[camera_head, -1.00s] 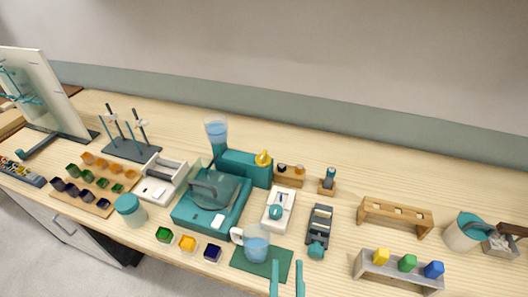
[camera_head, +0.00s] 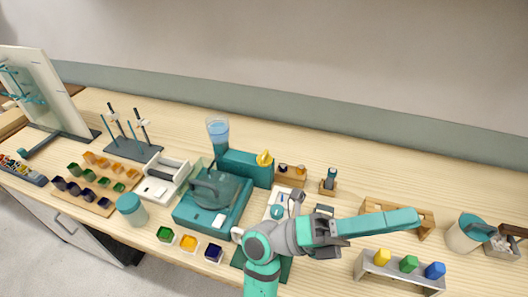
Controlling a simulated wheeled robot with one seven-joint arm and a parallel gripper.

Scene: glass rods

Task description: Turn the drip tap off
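The drip tap has a yellow handle (camera_head: 264,158) on top of the right end of a teal housing (camera_head: 246,168), in the middle of the bench. A clear vessel of blue liquid (camera_head: 218,132) stands at the housing's left end. My arm rises from the bottom edge, in front of and right of the tap, clearly apart from the handle. A long teal part (camera_head: 380,222) of my arm points right. My fingertips cannot be made out clearly, so the opening of my gripper does not show. Nothing covers the yellow handle.
A teal machine (camera_head: 212,202) stands just left of and in front of the tap. My arm partly covers the white block (camera_head: 278,200), the green mat (camera_head: 285,268) and a wooden rack (camera_head: 425,230).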

